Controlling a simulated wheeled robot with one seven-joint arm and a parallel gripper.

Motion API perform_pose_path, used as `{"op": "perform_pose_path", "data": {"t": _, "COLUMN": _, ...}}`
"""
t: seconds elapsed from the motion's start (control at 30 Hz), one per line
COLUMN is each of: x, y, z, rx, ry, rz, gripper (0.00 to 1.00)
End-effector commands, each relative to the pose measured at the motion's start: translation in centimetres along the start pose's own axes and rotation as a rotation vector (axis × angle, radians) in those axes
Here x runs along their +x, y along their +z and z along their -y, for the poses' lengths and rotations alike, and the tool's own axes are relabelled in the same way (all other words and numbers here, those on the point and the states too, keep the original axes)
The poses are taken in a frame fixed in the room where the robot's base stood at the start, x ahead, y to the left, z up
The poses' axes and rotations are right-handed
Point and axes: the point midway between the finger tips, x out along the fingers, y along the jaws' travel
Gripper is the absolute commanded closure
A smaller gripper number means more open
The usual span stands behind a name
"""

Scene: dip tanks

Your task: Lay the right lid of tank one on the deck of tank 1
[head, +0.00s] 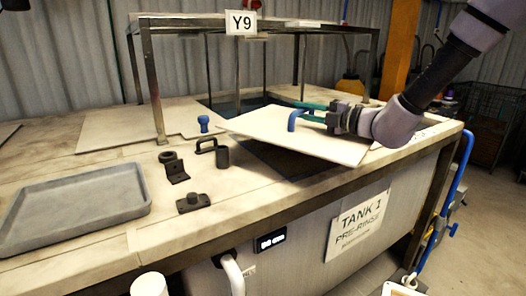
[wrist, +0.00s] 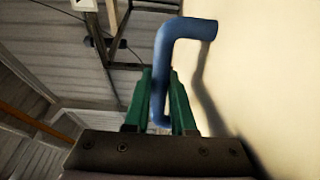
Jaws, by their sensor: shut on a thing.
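The right lid (head: 290,136) is a pale flat panel with a blue bent handle (head: 294,121). It is raised and slightly tilted above tank 1's opening (head: 285,160), which shows dark beneath it. My gripper (head: 312,112) has green fingers shut on the blue handle. In the wrist view the fingers (wrist: 161,105) sit on both sides of the handle (wrist: 163,60), with the pale lid (wrist: 270,70) at right. The worn pale deck (head: 110,200) runs around the opening. Another pale lid (head: 130,125) with a blue knob (head: 204,124) lies at left. The lid hides part of the opening.
A grey tray (head: 75,208) and several small dark fittings (head: 193,202) occupy the front left deck. A TANK 1 sign (head: 358,221) hangs on the front. Some deck between tray and fittings is bare.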

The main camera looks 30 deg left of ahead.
Motion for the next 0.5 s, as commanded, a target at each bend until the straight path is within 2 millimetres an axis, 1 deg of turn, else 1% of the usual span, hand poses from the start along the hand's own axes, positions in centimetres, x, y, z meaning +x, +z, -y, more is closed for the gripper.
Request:
{"op": "perform_pose_path", "data": {"t": 0.03, "x": 0.0, "y": 0.0, "z": 1.0, "rx": 0.004, "ry": -0.001, "rz": 0.000, "gripper": 1.00}}
{"op": "perform_pose_path", "data": {"t": 0.2, "x": 0.1, "y": 0.0, "z": 3.7, "rx": 0.003, "ry": 0.001, "rz": -0.001, "gripper": 1.00}}
{"op": "perform_pose_path", "data": {"t": 0.5, "x": 0.1, "y": 0.0, "z": 5.9, "rx": 0.001, "ry": 0.001, "rz": 0.000, "gripper": 1.00}}
